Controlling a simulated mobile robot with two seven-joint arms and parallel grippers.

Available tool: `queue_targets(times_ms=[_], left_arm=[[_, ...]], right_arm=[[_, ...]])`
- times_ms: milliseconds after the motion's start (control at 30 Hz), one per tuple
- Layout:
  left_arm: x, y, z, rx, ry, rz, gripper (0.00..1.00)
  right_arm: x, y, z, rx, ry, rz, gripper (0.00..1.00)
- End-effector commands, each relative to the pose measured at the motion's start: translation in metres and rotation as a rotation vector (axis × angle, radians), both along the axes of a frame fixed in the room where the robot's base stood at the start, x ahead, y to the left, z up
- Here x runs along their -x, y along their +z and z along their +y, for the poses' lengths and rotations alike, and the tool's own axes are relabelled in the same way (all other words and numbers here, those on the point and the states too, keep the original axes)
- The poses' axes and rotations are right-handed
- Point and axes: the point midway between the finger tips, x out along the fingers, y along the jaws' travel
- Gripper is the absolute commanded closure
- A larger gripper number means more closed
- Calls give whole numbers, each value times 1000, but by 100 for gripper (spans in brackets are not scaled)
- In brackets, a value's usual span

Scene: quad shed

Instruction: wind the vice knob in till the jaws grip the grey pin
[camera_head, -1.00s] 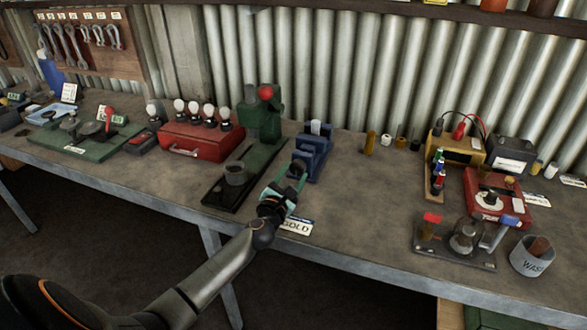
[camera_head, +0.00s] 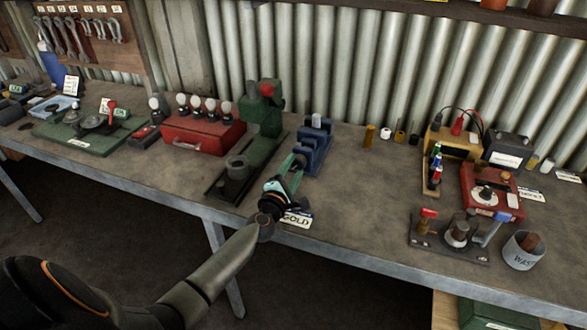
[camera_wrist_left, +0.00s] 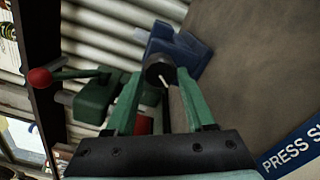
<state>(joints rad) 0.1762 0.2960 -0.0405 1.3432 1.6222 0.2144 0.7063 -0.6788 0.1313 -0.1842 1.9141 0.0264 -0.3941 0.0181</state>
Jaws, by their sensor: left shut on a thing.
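The blue vice (camera_head: 314,148) stands on the bench in the middle of the head view, and it also shows at the top of the left wrist view (camera_wrist_left: 182,52). The pale grey pin (camera_head: 316,121) stands upright at the top of the vice; whether the jaws touch it I cannot tell. The dark round knob (camera_wrist_left: 159,69), with a white mark, is on the vice's near side. My left gripper (camera_head: 297,164) is shut on the knob, its green fingers on either side of it. They partly hide the knob in the head view. My right gripper is not in view.
A green press (camera_head: 262,115) on a long dark base stands close left of the vice and my left fingers. A red box (camera_head: 203,135) is farther left.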

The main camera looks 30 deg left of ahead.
Motion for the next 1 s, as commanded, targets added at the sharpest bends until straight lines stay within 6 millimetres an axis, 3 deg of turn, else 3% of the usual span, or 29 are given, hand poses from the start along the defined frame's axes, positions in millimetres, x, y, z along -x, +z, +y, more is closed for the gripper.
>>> queue_targets(times_ms=[467,500,733,1000], left_arm=[[0,-1,0,-13,-1,6,100],[0,-1,0,-12,-1,6,42],[0,-1,0,-12,-1,5,17],[1,0,0,-11,0,4,16]], right_arm=[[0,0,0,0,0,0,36],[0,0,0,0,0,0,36],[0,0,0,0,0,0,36],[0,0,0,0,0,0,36]])
